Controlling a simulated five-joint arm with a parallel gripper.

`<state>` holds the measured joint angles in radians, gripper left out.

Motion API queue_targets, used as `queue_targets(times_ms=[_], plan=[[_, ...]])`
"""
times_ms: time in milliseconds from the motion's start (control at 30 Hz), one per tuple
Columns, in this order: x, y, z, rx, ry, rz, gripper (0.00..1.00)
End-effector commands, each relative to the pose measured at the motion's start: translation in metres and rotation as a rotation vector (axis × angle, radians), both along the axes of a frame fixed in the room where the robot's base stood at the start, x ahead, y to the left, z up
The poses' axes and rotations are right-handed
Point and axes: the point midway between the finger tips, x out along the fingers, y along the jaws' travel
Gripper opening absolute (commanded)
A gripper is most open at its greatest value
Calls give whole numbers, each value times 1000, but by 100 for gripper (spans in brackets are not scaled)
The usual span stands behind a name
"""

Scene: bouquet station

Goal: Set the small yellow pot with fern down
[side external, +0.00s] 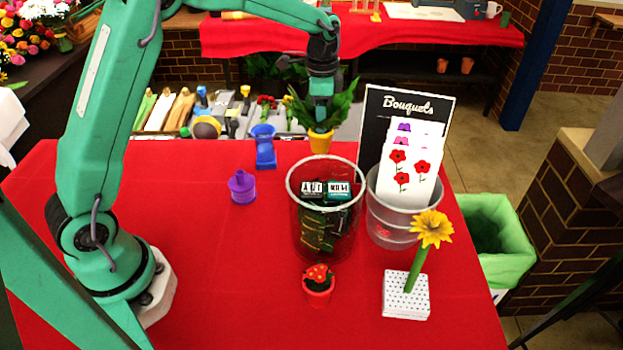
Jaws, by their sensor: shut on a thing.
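The small yellow pot (320,141) with its green fern (338,108) shows near the back edge of the red table, behind the wire basket. My gripper (320,108) points down into the fern leaves from above and is shut on the potted fern. The leaves hide the fingertips and the exact grip. The pot is upright. I cannot tell from this view whether its base touches the tabletop or hangs above it.
A blue vase (264,147) stands left of the pot, with a purple bottle (242,187) nearer. The dark wire basket (297,215) and metal bucket (385,236) are in front. A yellow flower (432,229) stands in a white block (406,297).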

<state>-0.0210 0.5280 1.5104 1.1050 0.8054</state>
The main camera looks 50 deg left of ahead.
Motion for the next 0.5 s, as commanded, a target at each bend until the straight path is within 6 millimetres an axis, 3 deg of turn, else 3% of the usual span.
queue_targets(times_ms=[500], plan=[[0,0,-24,0,0,0,0]])
